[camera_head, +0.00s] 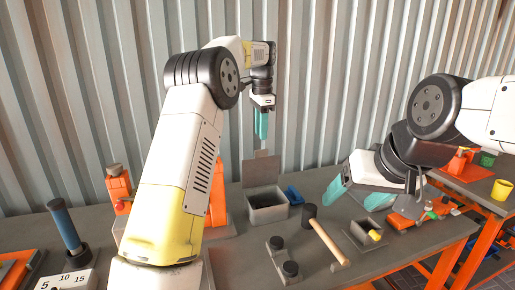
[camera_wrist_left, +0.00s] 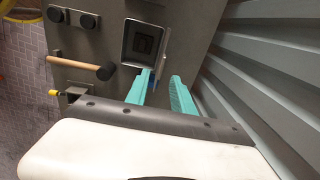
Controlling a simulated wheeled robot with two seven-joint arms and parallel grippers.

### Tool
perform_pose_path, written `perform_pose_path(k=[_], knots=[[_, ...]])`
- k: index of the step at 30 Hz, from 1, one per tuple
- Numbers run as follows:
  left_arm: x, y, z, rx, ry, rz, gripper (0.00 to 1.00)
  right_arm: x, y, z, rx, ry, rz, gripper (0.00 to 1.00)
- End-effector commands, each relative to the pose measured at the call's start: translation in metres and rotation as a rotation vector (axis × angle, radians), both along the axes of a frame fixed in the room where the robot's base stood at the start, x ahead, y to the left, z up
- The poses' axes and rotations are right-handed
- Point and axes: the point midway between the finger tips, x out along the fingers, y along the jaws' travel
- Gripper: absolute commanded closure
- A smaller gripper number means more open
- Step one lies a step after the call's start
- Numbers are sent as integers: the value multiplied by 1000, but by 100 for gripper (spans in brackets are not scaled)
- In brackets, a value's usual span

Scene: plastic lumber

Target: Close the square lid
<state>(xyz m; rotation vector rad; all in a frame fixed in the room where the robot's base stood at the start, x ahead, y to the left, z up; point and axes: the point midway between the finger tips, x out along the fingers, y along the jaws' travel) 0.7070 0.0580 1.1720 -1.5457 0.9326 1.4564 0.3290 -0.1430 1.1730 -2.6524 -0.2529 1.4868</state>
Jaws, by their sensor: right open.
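The square lid (camera_head: 262,170) stands upright, open, at the back edge of a grey square box (camera_head: 268,214). The box's dark inside shows in the left wrist view, where its rim (camera_wrist_left: 128,42) is at the top middle. My left gripper (camera_head: 262,138) hangs pointing down just above the lid's top edge. In the left wrist view its two teal fingers (camera_wrist_left: 162,75) are apart, near the lid side of the box; whether they touch the lid I cannot tell. My right gripper (camera_head: 349,204) is open and empty, to the right of the box.
A blue part (camera_head: 293,195) stands right beside the box. A hammer (camera_head: 325,238), a block with black knobs (camera_head: 283,265) and a small open box (camera_head: 362,237) lie on the grey table (camera_head: 390,255). An orange tool (camera_head: 118,188) is at left. A corrugated wall (camera_head: 330,80) stands close behind.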

Motion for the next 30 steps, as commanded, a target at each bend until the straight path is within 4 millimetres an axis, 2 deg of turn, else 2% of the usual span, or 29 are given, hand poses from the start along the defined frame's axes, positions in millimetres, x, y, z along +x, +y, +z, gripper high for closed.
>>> perform_pose_path(k=[5, 15, 18, 22, 29, 30], knots=[[4, -6, -4, 30, -13, -31, 71, 0, 0, 0, 0, 0, 0, 29], [8, -4, -56, 27, -12, -29, 71, 0, 0, 0, 0, 0, 0, 29], [9, -3, -66, 27, -14, -28, 71, 0, 0, 0, 0, 0, 0, 29], [9, -3, -73, 27, -14, -27, 71, 0, 0, 0, 0, 0, 0, 29], [9, -3, -74, 26, -15, -27, 71, 0, 0, 0, 0, 0, 0, 29], [9, -3, -74, 26, -15, -27, 75, 0, 0, 0, 0, 0, 0, 29]])
